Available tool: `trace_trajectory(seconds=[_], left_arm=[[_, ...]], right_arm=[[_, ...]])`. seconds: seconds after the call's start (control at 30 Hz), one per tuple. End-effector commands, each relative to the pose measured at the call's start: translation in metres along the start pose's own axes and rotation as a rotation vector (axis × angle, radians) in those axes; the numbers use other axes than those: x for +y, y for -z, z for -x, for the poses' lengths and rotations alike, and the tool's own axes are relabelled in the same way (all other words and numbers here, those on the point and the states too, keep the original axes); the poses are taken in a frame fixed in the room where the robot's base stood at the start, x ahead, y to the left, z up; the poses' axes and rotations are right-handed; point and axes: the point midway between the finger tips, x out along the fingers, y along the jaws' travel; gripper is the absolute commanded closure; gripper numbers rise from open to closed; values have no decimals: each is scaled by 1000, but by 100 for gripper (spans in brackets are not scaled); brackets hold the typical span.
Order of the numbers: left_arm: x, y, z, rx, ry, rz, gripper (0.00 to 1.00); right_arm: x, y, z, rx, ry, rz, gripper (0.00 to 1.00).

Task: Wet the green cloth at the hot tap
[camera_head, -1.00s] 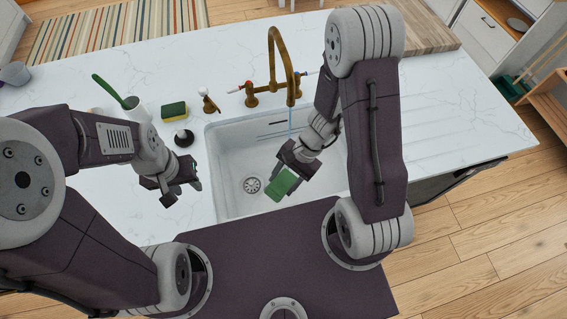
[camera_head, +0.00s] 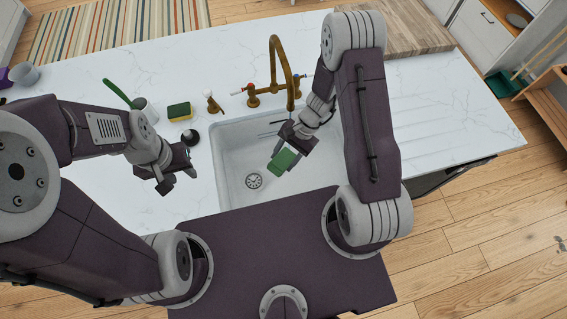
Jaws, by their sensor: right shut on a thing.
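My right gripper (camera_head: 290,148) is shut on the green cloth (camera_head: 284,161), which hangs over the white sink basin (camera_head: 237,199), above and right of the drain. The brass tap (camera_head: 275,65) arches over the basin's back edge, its spout end just above my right gripper. A thin bluish streak shows under the spout; I cannot tell whether it reaches the cloth. The tap's left handle (camera_head: 250,92) has a red mark and its right handle (camera_head: 299,77) a blue one. My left gripper (camera_head: 179,181) is open and empty above the counter, left of the sink.
A yellow-green sponge (camera_head: 179,111), a black-topped item (camera_head: 190,136) and a brass dispenser (camera_head: 212,102) stand left of the tap. A white cup (camera_head: 147,110) with a green-handled brush is further left. The counter right of the sink (camera_head: 440,125) is clear.

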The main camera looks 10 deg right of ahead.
Motion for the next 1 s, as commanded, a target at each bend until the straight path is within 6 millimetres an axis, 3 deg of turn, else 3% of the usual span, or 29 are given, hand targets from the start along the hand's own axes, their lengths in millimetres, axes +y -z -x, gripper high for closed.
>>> trace_trajectory(seconds=[0.27,0.5,1.0], left_arm=[[0,1,13,0,0,0,61],[0,1,7,0,0,0,61],[0,0,5,0,0,0,61]], right_arm=[[-16,30,5,1,0,0,82],[-29,55,5,2,1,1,82],[-36,66,9,0,-1,0,82]])
